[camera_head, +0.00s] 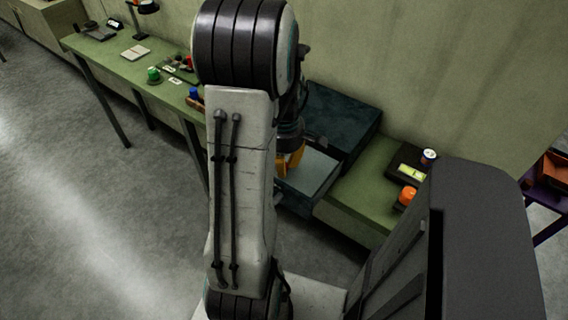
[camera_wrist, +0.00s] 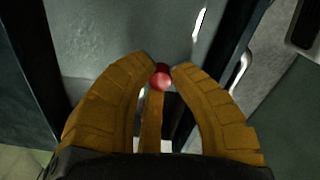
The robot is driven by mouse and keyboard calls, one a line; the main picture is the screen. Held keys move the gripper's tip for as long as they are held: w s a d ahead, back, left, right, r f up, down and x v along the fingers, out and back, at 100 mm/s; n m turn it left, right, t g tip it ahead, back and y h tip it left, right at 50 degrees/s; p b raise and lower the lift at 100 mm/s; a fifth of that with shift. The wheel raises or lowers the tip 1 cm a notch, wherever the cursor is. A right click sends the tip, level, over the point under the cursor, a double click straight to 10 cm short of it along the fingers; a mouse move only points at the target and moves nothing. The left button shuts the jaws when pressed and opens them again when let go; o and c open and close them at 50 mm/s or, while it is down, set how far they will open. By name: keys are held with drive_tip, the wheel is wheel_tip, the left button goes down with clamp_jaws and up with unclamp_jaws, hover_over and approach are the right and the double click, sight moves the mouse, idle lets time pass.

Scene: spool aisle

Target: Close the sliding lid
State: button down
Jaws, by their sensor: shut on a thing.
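A dark teal box (camera_head: 340,118) stands on the green bench against the wall. A lighter grey flat panel (camera_head: 318,168), which looks like the sliding lid, extends from its front side. The panel also fills the upper part of the wrist view (camera_wrist: 105,40). A small red knob (camera_wrist: 161,82) shows between my yellow fingers in that view. My gripper (camera_wrist: 163,72) is shut on the knob, with fingertips on both sides of it. In the head view my gripper (camera_head: 290,161) is over the panel, partly hidden by my arm. The knob is hidden there.
The green bench (camera_head: 352,200) continues right of the box, with a dark tray (camera_head: 405,166), an orange-topped item (camera_head: 407,195) and a white-capped item (camera_head: 429,155). A long green table (camera_head: 125,55) with small objects stands at left. The grey floor at left is clear.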

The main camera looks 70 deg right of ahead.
drive_tip(key=w+d, duration=0.1)
drive_tip(key=w, duration=0.2)
drive_tip(key=w+d, duration=0.1)
drive_tip(key=w, duration=0.3)
drive_tip(key=w+d+p, duration=0.1)
drive_tip(key=w, duration=0.2)
drive_tip(key=shift+w+d, duration=0.15)
drive_tip(key=shift+w, duration=0.15)
drive_tip(key=c, duration=1.3)
unclamp_jaws()
drive_tip(key=shift+o, duration=0.9)
wheel_tip(320, 180, up, 12)
